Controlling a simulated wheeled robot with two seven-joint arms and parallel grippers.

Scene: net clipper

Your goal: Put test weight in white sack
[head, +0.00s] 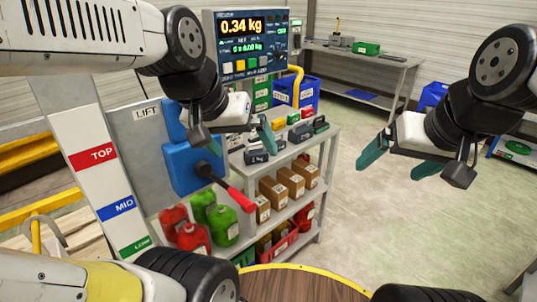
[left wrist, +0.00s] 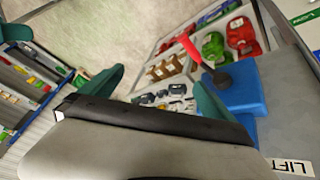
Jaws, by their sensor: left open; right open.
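I cannot single out the test weight. Several small dark grey pieces (head: 256,157) with pale labels lie on the top of the shelf cart, and they also show in the left wrist view (left wrist: 147,99). They are too small to name surely. I see no white sack in either view. My left gripper (head: 233,138) is open and empty, in front of the cart top and beside the blue lift box; its teal fingers also show in the left wrist view (left wrist: 158,84). My right gripper (head: 402,162) is open and empty above the floor, right of the cart.
A blue lift box (head: 184,158) with a red lever (head: 232,195) stands near the left gripper. The cart (head: 284,204) holds boxes and red and green jugs. A scale display (head: 240,27) reads 0.34 kg.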

